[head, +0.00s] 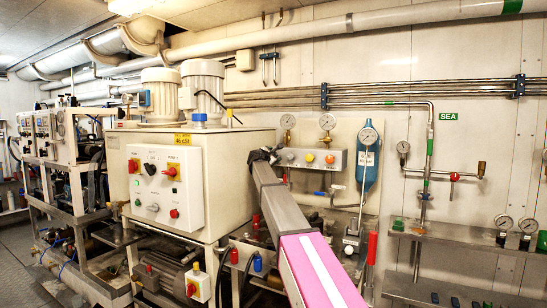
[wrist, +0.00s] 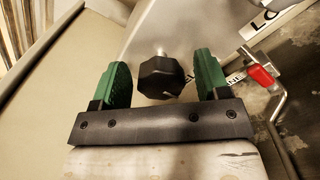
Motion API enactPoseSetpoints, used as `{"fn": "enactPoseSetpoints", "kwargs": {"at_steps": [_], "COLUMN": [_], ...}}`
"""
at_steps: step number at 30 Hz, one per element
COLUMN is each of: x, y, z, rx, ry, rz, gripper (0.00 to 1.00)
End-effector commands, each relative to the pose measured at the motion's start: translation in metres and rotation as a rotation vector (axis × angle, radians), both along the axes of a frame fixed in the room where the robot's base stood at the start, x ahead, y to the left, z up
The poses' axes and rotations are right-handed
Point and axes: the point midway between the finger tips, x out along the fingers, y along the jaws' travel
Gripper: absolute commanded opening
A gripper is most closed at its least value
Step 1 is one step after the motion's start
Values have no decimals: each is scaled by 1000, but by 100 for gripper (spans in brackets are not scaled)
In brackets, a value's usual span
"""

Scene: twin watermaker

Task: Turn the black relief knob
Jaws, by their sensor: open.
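The black knob (wrist: 160,78) is faceted and sits on a short silver stem against a grey surface in the wrist view. My gripper (wrist: 163,66) is open, with one green finger on each side of the knob. Gaps show between the knob and both fingers. In the head view my gripper (head: 263,155) is small and dark, at the left end of the grey button box (head: 310,158). I cannot make out the knob there.
A red-handled silver fitting (wrist: 262,76) stands right of the fingers, by white lettered labels. A large cream cabinet (head: 193,145) with switches stands left of my arm. A blue cylinder (head: 368,155) with a gauge hangs to the right, above a red lever (head: 372,248).

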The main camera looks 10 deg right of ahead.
Motion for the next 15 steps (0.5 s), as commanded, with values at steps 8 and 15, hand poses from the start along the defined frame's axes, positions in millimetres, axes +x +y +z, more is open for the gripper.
{"fn": "enactPoseSetpoints", "kwargs": {"at_steps": [8,15], "x": [0,0], "y": [-1,-1], "z": [0,0], "rx": [0,1], "ry": [0,-1], "rz": [0,0], "gripper": [56,19]}}
